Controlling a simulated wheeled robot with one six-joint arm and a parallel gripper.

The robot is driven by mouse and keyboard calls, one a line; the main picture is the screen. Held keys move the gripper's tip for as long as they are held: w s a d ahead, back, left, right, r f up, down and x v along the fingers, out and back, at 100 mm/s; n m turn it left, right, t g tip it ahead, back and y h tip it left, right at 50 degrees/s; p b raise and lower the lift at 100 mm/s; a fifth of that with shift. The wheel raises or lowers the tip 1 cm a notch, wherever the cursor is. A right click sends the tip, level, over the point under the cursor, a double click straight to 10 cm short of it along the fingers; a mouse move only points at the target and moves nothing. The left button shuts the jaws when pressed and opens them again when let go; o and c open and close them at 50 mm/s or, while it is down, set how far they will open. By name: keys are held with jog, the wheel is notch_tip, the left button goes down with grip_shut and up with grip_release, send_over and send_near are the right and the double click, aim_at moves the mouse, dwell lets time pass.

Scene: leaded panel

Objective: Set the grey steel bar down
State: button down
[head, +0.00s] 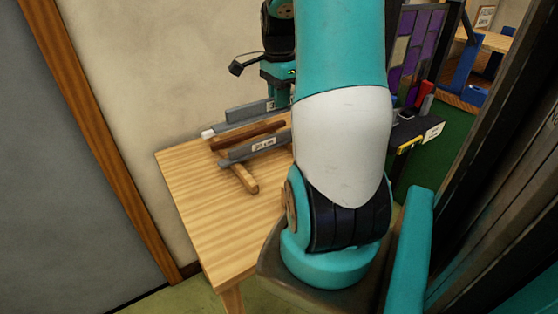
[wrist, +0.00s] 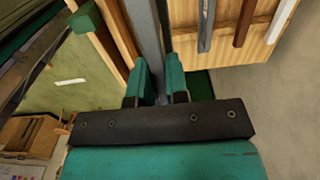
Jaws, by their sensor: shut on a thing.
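My gripper (wrist: 157,85) is shut on a grey steel bar (wrist: 147,35), which runs up between its two teal fingers in the wrist view. In the head view my gripper's teal body (head: 278,74) is at the back, partly hidden by my arm. A grey bar (head: 243,113) with a label runs just below it, above or at the back of the wooden table (head: 205,205). It appears to be the held one. I cannot tell whether it touches anything. Its right part is hidden behind my arm.
Another labelled grey bar (head: 240,155) lies on brown wooden pieces (head: 242,178) on the table. The table's left and front part is bare. A wall stands behind. A purple leaded panel (head: 418,45) and a dark tray (head: 418,128) are to the right.

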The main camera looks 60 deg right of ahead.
notch_tip(320, 180, down, 17)
jog(key=shift+f+p, duration=0.1)
jog(key=shift+p, duration=0.3)
jog(key=shift+f, duration=0.25)
jog(key=c, duration=1.1)
grip_release()
jog(key=shift+r, duration=0.15)
